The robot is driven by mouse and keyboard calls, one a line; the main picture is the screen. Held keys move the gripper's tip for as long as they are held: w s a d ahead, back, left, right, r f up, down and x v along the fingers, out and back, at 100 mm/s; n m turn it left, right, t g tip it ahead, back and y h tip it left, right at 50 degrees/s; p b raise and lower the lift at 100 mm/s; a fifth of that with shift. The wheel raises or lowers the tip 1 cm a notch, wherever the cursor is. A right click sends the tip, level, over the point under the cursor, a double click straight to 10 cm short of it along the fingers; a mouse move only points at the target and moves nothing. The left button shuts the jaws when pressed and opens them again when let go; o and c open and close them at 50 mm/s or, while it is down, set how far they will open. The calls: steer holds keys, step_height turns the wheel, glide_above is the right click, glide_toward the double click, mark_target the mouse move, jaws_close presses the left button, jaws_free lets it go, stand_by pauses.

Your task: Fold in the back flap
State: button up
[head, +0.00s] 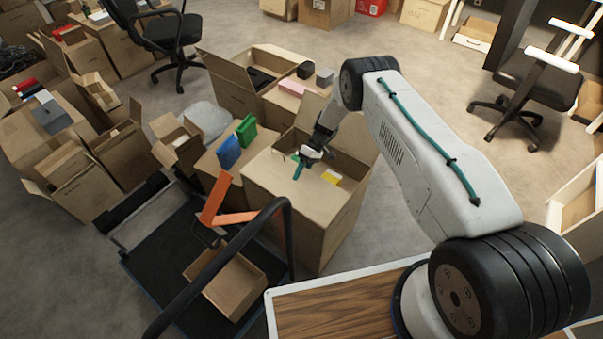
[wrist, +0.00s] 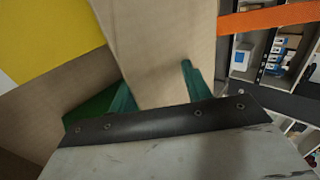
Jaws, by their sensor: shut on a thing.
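The open brown carton (head: 335,230) stands on the floor near the middle of the head view. A broad cardboard flap (head: 290,193) lies low over its near left part. A yellow item (head: 331,177) shows in its opening; yellow also fills the upper left of the wrist view (wrist: 50,35). My gripper (head: 299,167) reaches down over the carton. In the wrist view, a cardboard flap (wrist: 160,50) passes between its two green fingers, and they are shut on it. I cannot tell for certain which flap this is. The far rim is partly hidden by my arm.
An orange bar (head: 232,218) and a dark curved rail (head: 225,260) stand left of the carton, beside a small open box (head: 230,287). A carton with blue (head: 229,151) and green (head: 246,130) items adjoins it. Free floor (head: 420,55) lies behind.

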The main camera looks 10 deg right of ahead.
steer(key=shift+s+f, duration=0.45)
steer(key=shift+s, duration=0.05)
steer(key=v, duration=0.9)
steer(key=shift+w+a, duration=0.2)
steer(key=shift+a, duration=0.1)
steer(key=shift+c, duration=0.4)
